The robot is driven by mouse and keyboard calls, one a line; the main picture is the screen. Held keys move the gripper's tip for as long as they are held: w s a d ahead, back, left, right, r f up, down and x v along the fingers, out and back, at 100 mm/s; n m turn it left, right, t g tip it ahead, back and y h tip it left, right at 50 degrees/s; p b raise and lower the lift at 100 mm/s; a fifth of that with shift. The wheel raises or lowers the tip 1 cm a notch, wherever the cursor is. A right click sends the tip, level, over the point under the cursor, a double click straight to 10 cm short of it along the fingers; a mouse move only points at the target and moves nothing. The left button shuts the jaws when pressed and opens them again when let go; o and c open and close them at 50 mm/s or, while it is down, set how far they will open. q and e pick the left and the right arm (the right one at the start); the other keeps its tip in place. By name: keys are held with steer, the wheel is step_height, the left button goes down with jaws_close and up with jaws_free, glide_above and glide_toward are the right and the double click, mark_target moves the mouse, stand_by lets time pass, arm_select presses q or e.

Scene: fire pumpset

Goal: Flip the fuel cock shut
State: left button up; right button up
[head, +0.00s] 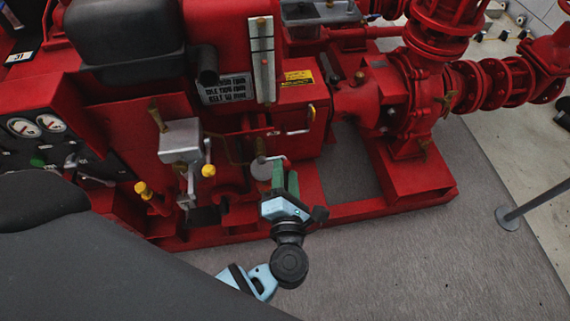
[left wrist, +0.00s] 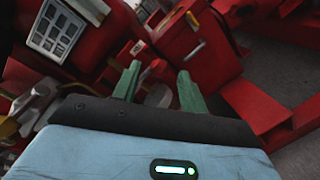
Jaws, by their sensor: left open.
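My left gripper (head: 283,176) has green fingers and reaches toward the lower front of the red pumpset. It also shows in the left wrist view (left wrist: 159,85), with its fingers apart and nothing clearly held between them. A small metal lever (head: 271,158) above a round grey part (head: 261,170) sits at the fingertips, just left of them in the head view. It may be the fuel cock, but I cannot tell for sure, nor which way it is turned. Whether the fingers touch it is unclear. My right gripper is not in view.
A grey box with yellow-knobbed levers (head: 181,140) is left of the gripper. A gauge panel (head: 38,127) is at the far left. The red base rail (head: 345,207) runs below. Grey floor (head: 420,260) is open at right, with a metal post (head: 509,217).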

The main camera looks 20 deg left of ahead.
arm_select(q)
steer(key=v, duration=0.5)
stand_by(0.5)
